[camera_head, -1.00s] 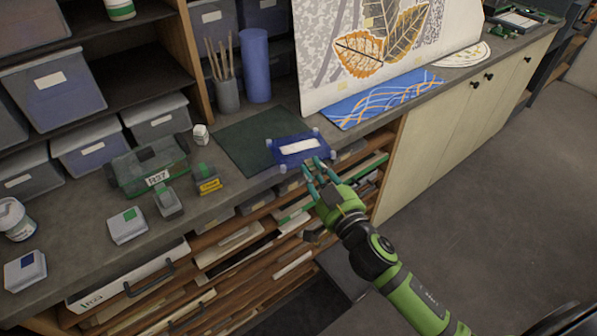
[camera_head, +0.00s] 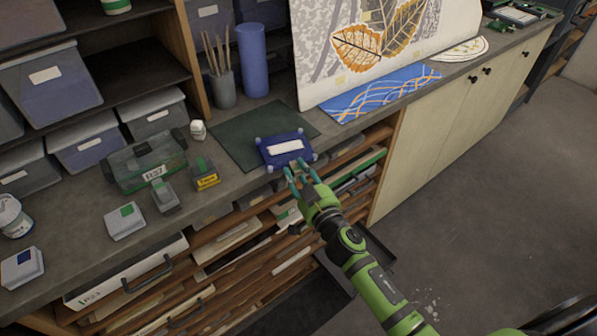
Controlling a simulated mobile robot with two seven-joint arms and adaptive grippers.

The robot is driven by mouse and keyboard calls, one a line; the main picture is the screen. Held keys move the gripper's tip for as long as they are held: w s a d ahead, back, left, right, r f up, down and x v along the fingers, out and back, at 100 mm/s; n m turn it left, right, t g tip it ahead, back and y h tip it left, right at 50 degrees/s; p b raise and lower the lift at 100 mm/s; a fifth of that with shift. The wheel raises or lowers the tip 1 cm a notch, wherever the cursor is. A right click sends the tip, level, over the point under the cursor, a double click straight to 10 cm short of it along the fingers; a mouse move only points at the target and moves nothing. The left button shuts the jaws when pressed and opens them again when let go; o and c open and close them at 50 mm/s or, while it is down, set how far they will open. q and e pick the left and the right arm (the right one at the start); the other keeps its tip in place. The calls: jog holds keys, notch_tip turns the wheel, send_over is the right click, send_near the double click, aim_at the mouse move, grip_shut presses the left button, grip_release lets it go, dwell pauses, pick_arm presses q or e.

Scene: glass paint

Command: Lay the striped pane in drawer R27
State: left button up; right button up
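A small dark blue pane or tray (camera_head: 270,159) with pale corners and a white band lies tilted over the front of a dark green mat on the counter. A larger blue sheet with white and orange wavy stripes (camera_head: 380,94) lies to its right. My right gripper (camera_head: 296,174) is at the blue piece's front edge, its teal fingers showing apart; whether they pinch the edge I cannot tell. A drawer front with a dark handle (camera_head: 115,283) is below the counter at left; its label is too small to read surely. My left gripper is not in view.
A clear green box (camera_head: 140,160) with a label like R37, small blocks (camera_head: 125,221) and a cup of brushes (camera_head: 222,91) stand on the counter. A leaf picture (camera_head: 345,75) leans behind. Shelves (camera_head: 225,250) with sheets fill the space below. Open floor lies right.

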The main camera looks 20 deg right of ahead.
jog(key=shift+r, duration=0.1)
jog(key=shift+f, duration=0.2)
jog(key=s+r+b, duration=0.1)
jog(key=s+b, duration=0.1)
jog(key=s, duration=0.5)
jog(key=shift+d, duration=0.45)
